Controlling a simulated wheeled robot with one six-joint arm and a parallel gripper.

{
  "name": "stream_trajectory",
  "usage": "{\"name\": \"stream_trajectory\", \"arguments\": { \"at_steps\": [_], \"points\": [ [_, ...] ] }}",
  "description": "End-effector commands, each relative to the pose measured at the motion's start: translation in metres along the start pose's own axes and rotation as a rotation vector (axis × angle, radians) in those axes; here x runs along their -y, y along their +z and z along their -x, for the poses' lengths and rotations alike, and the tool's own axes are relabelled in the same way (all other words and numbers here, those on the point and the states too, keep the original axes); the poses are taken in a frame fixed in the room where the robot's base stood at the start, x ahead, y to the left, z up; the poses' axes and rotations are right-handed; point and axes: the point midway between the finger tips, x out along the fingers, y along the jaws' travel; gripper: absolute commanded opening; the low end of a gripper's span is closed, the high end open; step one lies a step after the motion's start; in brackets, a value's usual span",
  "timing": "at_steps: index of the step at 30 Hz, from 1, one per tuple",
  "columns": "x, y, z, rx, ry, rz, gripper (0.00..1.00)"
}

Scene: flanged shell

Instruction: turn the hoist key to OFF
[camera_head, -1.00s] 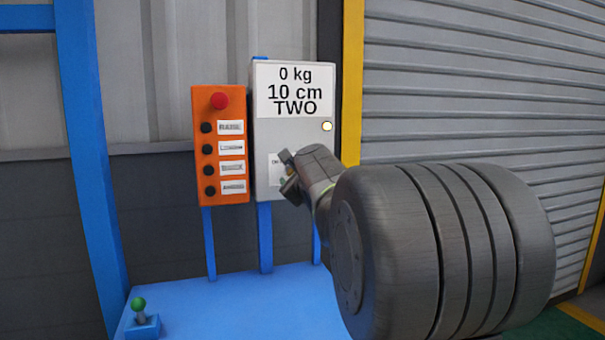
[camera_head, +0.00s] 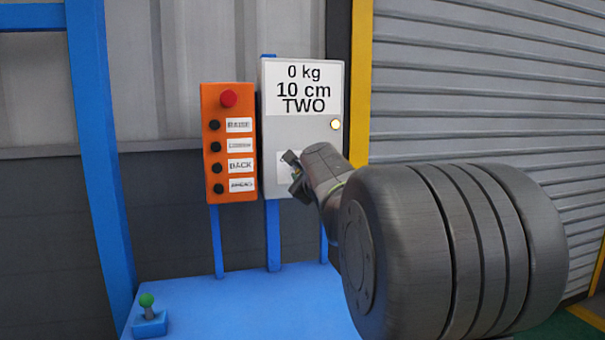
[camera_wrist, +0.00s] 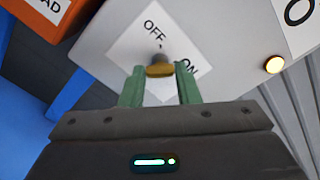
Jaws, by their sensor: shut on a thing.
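The hoist key (camera_wrist: 160,68) has a brass-coloured head and sits in the front of the grey control box (camera_head: 300,135). A white label (camera_wrist: 150,25) around it reads OFF at the upper left and ON at the right in the wrist view. My gripper (camera_wrist: 159,84) has its two green fingers on either side of the key head and is shut on it. In the head view my gripper (camera_head: 296,173) is at the lower front of the box, and my wrist hides the key. I cannot tell exactly which mark the key points to.
The box display (camera_head: 305,88) reads 0 kg, 10 cm, TWO. A lamp (camera_head: 335,125) on the box glows pale yellow. An orange button panel (camera_head: 228,140) with a red button (camera_head: 229,99) stands close left. A green-knobbed lever (camera_head: 147,302) is on the blue bench (camera_head: 235,300).

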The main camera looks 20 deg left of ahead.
Motion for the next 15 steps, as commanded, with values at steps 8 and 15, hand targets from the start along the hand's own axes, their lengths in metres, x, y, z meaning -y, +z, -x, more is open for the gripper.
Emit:
{"name": "stream_trajectory", "arguments": {
  "at_steps": [8,15],
  "points": [
    [-0.0022,-0.0008,0.0000,0.001,0.001,0.231,0.06],
    [-0.0030,-0.0009,0.0000,0.002,0.001,0.460,0.06]
  ]
}}
